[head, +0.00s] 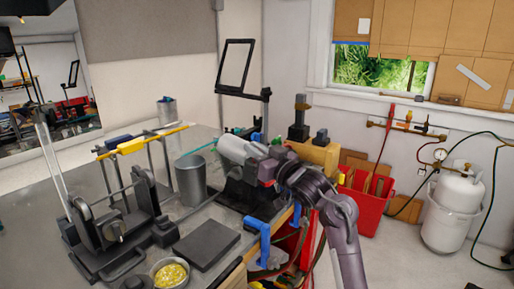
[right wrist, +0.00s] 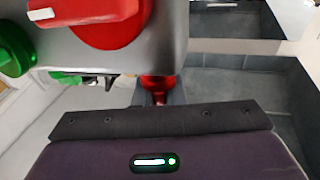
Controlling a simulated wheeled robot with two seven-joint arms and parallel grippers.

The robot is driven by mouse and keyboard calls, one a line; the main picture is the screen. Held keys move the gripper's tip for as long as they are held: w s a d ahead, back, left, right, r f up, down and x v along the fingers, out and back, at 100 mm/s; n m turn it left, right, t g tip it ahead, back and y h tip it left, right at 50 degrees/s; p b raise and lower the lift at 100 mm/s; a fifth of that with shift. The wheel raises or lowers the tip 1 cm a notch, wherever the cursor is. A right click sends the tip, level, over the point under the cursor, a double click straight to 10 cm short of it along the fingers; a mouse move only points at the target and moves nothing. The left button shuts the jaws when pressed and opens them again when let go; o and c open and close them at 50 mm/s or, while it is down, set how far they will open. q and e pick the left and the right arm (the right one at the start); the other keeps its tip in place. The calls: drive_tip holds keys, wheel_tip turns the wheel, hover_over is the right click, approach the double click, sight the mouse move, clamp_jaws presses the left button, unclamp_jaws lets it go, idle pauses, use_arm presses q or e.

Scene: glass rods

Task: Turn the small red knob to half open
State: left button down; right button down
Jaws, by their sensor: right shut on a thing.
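The small red knob (right wrist: 158,84) shows in the right wrist view, just beyond the dark front edge of my right gripper (right wrist: 158,98). The gripper is shut on it, with the fingers close on either side. The knob's pointer and exact angle are hidden. Above it, a larger red knob (right wrist: 108,24) with a white mark is on the grey burner body (right wrist: 165,45). In the head view my right gripper (head: 262,168) reaches in from the lower right to the burner (head: 235,150) at the bench edge; the small knob is hidden there. My left gripper is out of view.
A green knob (right wrist: 14,48) is left of the larger red knob. On the bench are a metal cup (head: 190,180), a rod stand with a yellow bar (head: 150,140), a dark plate (head: 206,243) and a bowl (head: 170,274). A red bin (head: 366,205) and white gas cylinder (head: 453,210) stand right.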

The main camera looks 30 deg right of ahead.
drive_tip(key=n+y, duration=0.2)
drive_tip(key=y, duration=0.1)
drive_tip(key=shift+r+n+g+y+p, duration=0.1)
drive_tip(key=shift+n+g+y+p, duration=0.2)
drive_tip(key=shift+g+y+p, duration=0.1)
drive_tip(key=shift+a+n+g+y, duration=0.2)
drive_tip(key=shift+n+g+y, duration=0.4)
drive_tip(key=shift+n+y, duration=0.45)
drive_tip(key=shift+y, duration=0.45)
drive_tip(key=c, duration=1.6)
unclamp_jaws()
drive_tip(key=shift+w+a+f, duration=0.1)
drive_tip(key=shift+a+f, duration=0.05)
drive_tip(key=shift+f, duration=0.05)
drive_tip(key=shift+o, duration=0.5)
drive_tip(key=shift+w, duration=0.15)
